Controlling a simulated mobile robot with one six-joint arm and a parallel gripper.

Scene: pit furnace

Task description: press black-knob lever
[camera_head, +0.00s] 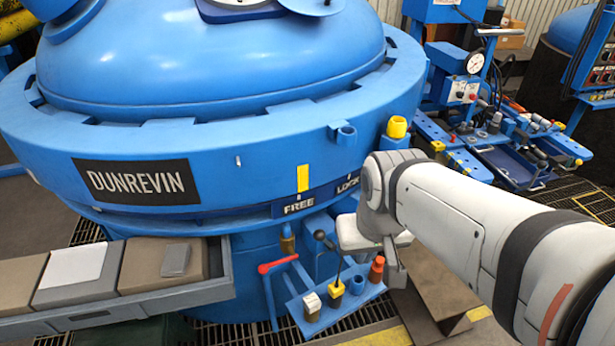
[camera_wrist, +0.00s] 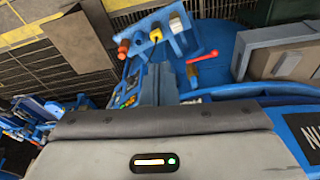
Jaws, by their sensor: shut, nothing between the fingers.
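The black-knob lever (camera_head: 320,236) stands on the blue control bracket below the FREE and LOCK plate, its round black knob uppermost in the head view. My gripper (camera_head: 354,236) is just to the right of the knob in this view. Its grey body (camera_wrist: 165,150) fills the bottom of the wrist view. It is shut and appears empty; its fingertips are not clearly visible. A gap in depth between gripper and knob cannot be judged. I cannot pick out the black knob in the wrist view.
A red-handled lever (camera_head: 278,264) is left of the black knob. The bracket shelf (camera_head: 318,322) carries white, yellow and orange (camera_head: 376,269) controls, also seen in the wrist view (camera_wrist: 123,48). The blue furnace (camera_head: 262,160) rises behind. A grey tray (camera_head: 190,298) with boxes stands left.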

